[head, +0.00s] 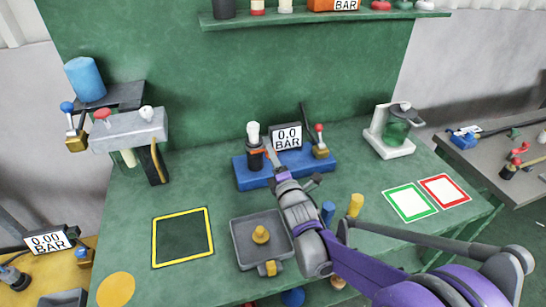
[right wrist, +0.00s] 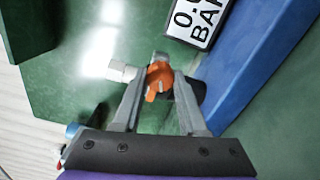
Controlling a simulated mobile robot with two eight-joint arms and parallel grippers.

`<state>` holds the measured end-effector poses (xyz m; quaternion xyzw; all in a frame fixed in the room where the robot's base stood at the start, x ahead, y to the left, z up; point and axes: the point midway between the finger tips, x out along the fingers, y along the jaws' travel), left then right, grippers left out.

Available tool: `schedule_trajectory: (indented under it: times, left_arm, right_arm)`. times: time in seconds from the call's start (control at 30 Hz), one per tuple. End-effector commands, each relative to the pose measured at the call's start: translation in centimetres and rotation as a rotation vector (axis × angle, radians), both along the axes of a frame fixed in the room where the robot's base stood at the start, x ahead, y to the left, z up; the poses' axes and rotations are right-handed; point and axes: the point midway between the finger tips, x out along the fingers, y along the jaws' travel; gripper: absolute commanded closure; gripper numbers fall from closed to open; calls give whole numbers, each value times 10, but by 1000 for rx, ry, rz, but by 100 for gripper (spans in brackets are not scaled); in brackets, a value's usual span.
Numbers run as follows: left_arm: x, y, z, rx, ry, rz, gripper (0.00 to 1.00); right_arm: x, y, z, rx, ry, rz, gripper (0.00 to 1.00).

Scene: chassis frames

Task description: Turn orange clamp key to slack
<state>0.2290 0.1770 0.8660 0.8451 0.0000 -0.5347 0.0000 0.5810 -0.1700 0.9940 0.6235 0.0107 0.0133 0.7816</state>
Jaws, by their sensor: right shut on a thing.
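The orange clamp key (right wrist: 158,78) sits between the fingertips of my right gripper (right wrist: 161,68) in the right wrist view. The fingers are shut on it. In the head view my right gripper (head: 272,158) reaches the blue base (head: 250,178) beside a black clamp (head: 255,161) that holds a white-topped part (head: 253,131). Only a small bit of the orange key shows there, and the fingers partly cover it. My left gripper is not in view.
A display reading 0.0 BAR (head: 287,137) and a red-knobbed lever (head: 320,143) stand right of the clamp. A grey tray (head: 243,255) with a yellow knob is in front. A yellow-edged dark square (head: 182,238) lies bare at left.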

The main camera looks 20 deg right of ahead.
Motion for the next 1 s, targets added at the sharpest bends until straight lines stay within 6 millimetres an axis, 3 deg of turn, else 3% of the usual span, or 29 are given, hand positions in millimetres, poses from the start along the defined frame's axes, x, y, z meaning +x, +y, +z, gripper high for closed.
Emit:
schedule_trajectory:
  times: [0.4,1.0]
  left_arm:
    - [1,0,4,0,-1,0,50]
    - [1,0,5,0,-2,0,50]
  right_arm:
    - [0,0,-1,-242,-7,0,100]
    - [-1,0,-1,-296,-8,1,100]
